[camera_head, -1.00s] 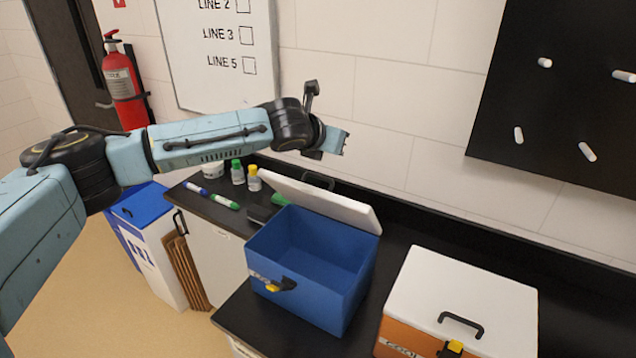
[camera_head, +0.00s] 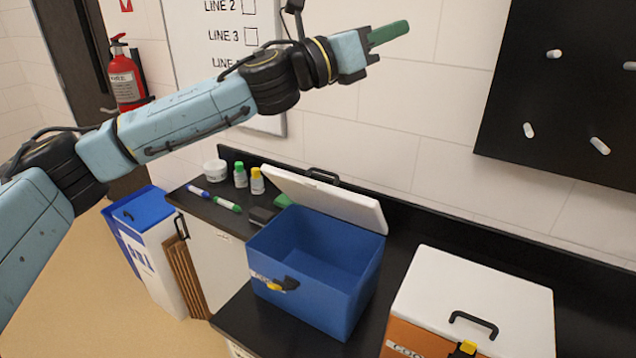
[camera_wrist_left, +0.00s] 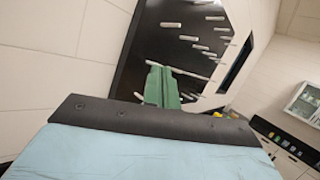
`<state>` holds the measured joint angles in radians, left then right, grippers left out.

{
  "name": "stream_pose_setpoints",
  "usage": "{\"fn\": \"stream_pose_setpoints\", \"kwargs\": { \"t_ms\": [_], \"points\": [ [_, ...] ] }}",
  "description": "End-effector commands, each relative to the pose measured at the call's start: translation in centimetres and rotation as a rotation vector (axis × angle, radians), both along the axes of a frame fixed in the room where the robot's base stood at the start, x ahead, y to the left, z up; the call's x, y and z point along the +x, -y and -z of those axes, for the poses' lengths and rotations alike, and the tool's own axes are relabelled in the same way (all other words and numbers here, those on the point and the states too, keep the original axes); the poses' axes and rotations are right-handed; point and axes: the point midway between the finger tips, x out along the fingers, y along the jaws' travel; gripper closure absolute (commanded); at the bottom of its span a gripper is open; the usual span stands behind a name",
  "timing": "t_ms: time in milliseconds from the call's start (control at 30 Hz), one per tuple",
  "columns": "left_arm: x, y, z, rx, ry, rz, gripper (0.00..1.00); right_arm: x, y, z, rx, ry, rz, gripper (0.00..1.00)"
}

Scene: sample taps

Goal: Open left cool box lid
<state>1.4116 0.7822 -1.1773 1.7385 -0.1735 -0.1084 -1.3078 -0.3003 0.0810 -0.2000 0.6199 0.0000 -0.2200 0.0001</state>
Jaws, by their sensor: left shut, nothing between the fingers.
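The blue cool box (camera_head: 330,285) stands on the black counter. Its white lid (camera_head: 335,200) is swung up and leans back toward the wall, so the empty-looking blue inside shows. A dark handle (camera_head: 322,175) is on the lid's far edge, and a yellow and black latch (camera_head: 283,284) is on the box's front. My left gripper (camera_head: 392,34) is raised well above the box, in front of the wall, clear of the lid. Its green fingers are together and empty; they also show in the left wrist view (camera_wrist_left: 161,86). My right gripper is out of view.
An orange cool box with a closed white lid (camera_head: 475,290) stands to the right on the counter. Small bottles (camera_head: 257,181), markers (camera_head: 227,204) and a white tub (camera_head: 215,170) lie left of the blue box. A black pegboard (camera_head: 570,90) hangs on the wall.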

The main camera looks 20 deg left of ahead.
Motion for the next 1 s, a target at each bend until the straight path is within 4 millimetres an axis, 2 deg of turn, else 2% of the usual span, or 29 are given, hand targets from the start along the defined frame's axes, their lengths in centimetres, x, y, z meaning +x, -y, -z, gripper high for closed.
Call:
{"fn": "stream_pose_setpoints", "kwargs": {
  "t_ms": [33, 133, 200, 333, 467, 567, 700, 800, 900, 1000],
  "points": [
    [-1.7, 1.0, 0.4, 0.007, 0.028, 0.086, 1.0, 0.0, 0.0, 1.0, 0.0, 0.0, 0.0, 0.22],
    [-5.2, 2.8, 1.2, 0.065, 0.053, 0.258, 1.0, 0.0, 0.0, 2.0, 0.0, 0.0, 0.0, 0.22],
    [-7.3, 3.8, 2.6, 0.136, 0.042, 0.358, 1.0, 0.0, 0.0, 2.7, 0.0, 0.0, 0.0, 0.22],
    [-10.1, 4.5, 6.6, 0.314, -0.038, 0.472, 1.0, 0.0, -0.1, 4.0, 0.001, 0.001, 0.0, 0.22],
    [-11.0, 3.5, 11.4, 0.513, -0.181, 0.464, 1.0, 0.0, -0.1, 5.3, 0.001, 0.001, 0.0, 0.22],
    [-10.5, 1.6, 15.0, 0.651, -0.321, 0.367, 1.0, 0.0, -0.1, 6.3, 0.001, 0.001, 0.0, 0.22],
    [-8.7, -2.9, 18.9, 0.768, -0.53, 0.109, 1.0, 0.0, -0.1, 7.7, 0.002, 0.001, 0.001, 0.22],
    [-7.4, -6.6, 20.2, 0.778, -0.654, -0.113, 1.0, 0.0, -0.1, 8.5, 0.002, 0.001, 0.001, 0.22],
    [-6.6, -9.8, 20.7, 0.745, -0.74, -0.309, 1.0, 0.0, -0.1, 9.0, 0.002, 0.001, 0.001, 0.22],
    [-6.2, -11.9, 20.8, 0.705, -0.789, -0.441, 1.0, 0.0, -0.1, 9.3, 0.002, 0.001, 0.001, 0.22]
  ]
}}
